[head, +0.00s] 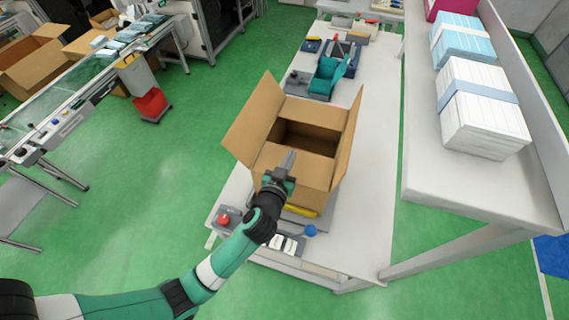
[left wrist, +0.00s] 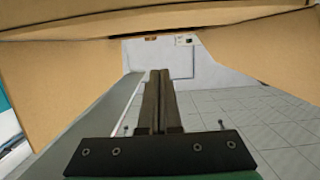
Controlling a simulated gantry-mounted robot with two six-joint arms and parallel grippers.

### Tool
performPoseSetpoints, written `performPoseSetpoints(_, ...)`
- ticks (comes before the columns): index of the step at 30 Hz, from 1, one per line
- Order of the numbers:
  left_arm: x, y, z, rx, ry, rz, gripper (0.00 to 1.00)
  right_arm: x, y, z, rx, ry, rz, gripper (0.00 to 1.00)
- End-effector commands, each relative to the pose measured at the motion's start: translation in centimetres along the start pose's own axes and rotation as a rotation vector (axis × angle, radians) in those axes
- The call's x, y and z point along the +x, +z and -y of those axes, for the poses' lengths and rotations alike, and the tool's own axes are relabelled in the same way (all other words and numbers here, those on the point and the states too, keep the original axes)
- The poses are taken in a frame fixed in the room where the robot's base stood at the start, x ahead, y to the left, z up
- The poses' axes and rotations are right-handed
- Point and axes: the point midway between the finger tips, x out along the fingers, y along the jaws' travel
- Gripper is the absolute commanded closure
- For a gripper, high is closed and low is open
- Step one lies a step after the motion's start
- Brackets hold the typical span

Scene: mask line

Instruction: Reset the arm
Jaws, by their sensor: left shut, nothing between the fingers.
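My left arm comes in from the lower left in the head view. Its gripper (head: 289,160) is shut and empty, over the near side of an open cardboard box (head: 300,165). The box stands on a white table with its flaps spread outward, and its inside is dark. In the left wrist view the two fingers (left wrist: 159,100) are pressed together, and brown cardboard (left wrist: 240,60) shows around and above them. My right gripper is not in view.
The white table (head: 368,170) holds a teal tape dispenser (head: 327,78) behind the box. A raised white shelf (head: 440,185) with stacked white boxes (head: 480,105) stands at right. A conveyor (head: 75,105) and a red bin (head: 150,104) are at left on green floor.

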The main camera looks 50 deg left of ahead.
Motion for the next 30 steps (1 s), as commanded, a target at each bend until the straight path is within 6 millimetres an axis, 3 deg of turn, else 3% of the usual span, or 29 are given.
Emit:
performPoseSetpoints(3, -2.9, -0.1, -0.1, 0.001, 0.003, -0.002, 1.00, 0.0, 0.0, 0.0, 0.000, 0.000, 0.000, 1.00)
performPoseSetpoints(9, -5.3, -0.3, 0.0, 0.000, 0.001, -0.002, 1.00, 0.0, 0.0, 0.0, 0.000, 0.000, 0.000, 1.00)
performPoseSetpoints(23, -5.5, -0.5, 0.0, -0.002, -0.001, -0.006, 1.00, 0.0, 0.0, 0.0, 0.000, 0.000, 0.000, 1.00)
performPoseSetpoints(26, -4.9, -2.7, -0.5, -0.028, 0.000, -0.042, 1.00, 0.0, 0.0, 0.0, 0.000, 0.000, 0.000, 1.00)
performPoseSetpoints(29, -4.1, -8.2, -1.6, -0.098, 0.012, -0.134, 1.00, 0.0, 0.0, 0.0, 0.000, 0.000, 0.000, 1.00)
performPoseSetpoints(30, -4.0, -11.2, -2.2, -0.147, 0.028, -0.182, 1.00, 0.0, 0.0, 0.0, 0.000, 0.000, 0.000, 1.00)
